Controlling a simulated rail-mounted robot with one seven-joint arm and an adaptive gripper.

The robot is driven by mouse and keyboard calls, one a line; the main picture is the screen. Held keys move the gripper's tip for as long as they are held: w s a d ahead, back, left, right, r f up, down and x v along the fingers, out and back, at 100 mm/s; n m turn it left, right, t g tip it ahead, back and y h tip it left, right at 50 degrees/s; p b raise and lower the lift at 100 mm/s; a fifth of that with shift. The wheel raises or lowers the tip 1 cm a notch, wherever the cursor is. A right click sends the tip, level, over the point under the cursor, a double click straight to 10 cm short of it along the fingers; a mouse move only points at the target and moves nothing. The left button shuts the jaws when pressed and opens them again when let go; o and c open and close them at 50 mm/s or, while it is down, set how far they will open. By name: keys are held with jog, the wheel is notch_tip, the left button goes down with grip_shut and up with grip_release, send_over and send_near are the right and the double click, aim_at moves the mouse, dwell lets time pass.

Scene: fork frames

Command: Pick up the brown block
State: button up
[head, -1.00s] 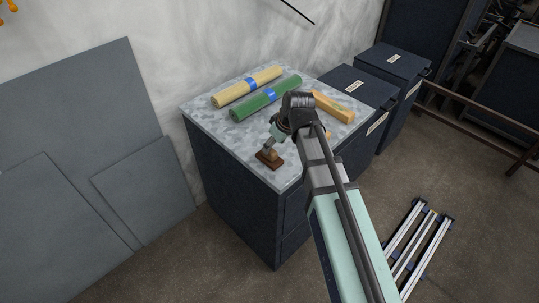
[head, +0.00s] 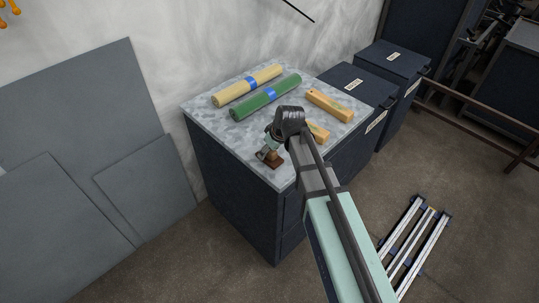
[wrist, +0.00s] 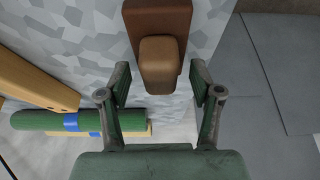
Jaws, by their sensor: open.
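The brown block (head: 275,163) sits near the front corner of the grey cabinet top (head: 215,122), partly hidden by my gripper in the head view. In the wrist view the brown block (wrist: 157,18) is a dark reddish-brown base with a lighter brown raised part (wrist: 160,62). My gripper (wrist: 160,72) is open. Its two fingers stand on either side of the near end of the raised part, with a gap visible on each side. In the head view my gripper (head: 267,153) is low, right at the block.
A yellow roll (head: 240,88) and a green roll (head: 266,98) with blue bands lie at the back of the top. Wooden pieces lie at the right (head: 330,106) and behind my arm (head: 318,133). The cabinet's front edge is close to the block.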

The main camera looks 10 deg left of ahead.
grip_shut()
jog(key=shift+r, duration=0.1)
notch_tip(320, 180, up, 20)
jog(key=b, duration=0.4)
dwell(0.5)
jog(key=c, duration=0.6)
grip_release()
jog(key=shift+c, duration=0.2)
grip_shut()
